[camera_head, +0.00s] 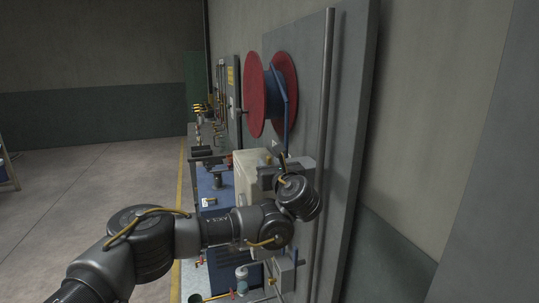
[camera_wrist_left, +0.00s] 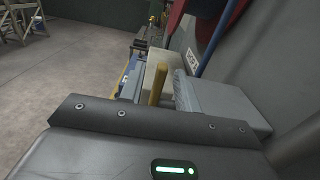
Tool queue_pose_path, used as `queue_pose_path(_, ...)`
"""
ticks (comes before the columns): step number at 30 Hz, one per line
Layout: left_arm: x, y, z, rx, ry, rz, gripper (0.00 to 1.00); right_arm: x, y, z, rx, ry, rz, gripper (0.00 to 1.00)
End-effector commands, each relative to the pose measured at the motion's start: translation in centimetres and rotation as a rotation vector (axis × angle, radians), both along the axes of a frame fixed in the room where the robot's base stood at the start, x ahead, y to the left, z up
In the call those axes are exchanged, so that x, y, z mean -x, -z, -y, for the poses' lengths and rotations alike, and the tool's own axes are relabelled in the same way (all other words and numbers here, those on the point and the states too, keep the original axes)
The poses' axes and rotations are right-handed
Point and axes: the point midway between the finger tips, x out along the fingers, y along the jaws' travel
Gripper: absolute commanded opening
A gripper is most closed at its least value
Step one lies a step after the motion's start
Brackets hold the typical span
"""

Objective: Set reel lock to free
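Part of the red flange (camera_wrist_left: 176,14) and the blue bar (camera_wrist_left: 217,38) show in the left wrist view. My left gripper (camera_head: 282,172) is below the reel, close to the block. Its fingertips are not clear, so I cannot tell whether it touches the peg. My right gripper is not in view.
A small label (camera_wrist_left: 192,59) is on the panel behind the block. A beige box (camera_head: 250,172) stands just left of the gripper. A vertical grey pole (camera_head: 325,100) stands close on the right.

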Motion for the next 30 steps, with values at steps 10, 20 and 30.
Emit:
queue_pose_path(10, -1.39, 0.14, -0.47, -0.001, 0.001, 0.000, 0.33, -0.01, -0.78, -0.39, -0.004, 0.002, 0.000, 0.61)
queue_pose_path(20, -1.36, 0.12, -0.44, -0.001, 0.001, 0.000, 0.07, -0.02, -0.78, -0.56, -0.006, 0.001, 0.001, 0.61)
queue_pose_path(30, -1.42, -0.06, -0.48, 0.005, 0.000, -0.015, 0.00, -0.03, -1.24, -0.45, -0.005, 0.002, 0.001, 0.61)
